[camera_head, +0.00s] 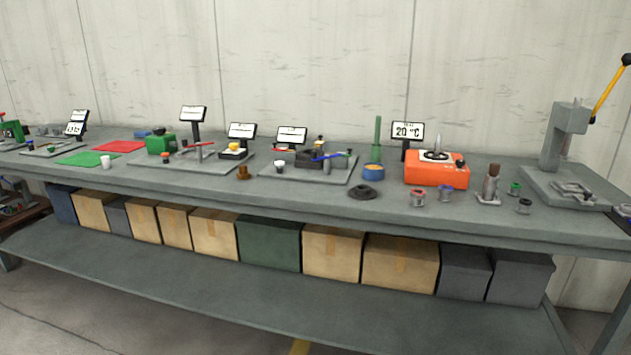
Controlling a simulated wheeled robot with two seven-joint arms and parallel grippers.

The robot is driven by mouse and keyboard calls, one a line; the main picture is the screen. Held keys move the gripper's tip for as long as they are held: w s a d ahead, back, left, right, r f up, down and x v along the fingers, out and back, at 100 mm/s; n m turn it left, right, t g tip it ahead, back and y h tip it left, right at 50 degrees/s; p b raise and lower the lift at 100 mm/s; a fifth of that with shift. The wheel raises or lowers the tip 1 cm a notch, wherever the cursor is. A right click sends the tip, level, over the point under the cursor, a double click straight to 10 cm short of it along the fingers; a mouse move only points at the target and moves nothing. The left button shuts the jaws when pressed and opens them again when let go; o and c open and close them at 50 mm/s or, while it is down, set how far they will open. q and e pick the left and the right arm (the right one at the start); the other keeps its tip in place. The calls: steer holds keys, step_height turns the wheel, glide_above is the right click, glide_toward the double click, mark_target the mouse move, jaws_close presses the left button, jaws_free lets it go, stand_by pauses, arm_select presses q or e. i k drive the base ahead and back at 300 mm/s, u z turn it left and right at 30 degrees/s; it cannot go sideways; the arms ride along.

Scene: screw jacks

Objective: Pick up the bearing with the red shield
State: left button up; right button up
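The bearing with the red shield (417,197) stands on the grey workbench (330,196) near its front edge, right of centre. It is a small grey metal piece with a reddish top. A similar piece with a blue top (445,193) stands just right of it, a small gap apart. A piece with a green top (515,188) and a dark one (524,206) stand farther right. Neither of my grippers is in view.
An orange heater (436,174) with a "20 °C" display (408,131) stands behind the bearings. A black disc (362,192) lies to their left. A grey post with a brown top (490,184) and a press (567,140) with a yellow lever stand right. Boxes fill the lower shelf.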

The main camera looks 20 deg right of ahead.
mark_target(417, 193)
steer(key=u, duration=0.4)
steer(key=i, duration=1.15)
steer(key=z, duration=0.8)
steer(key=i, duration=1)
steer(key=z, duration=0.95)
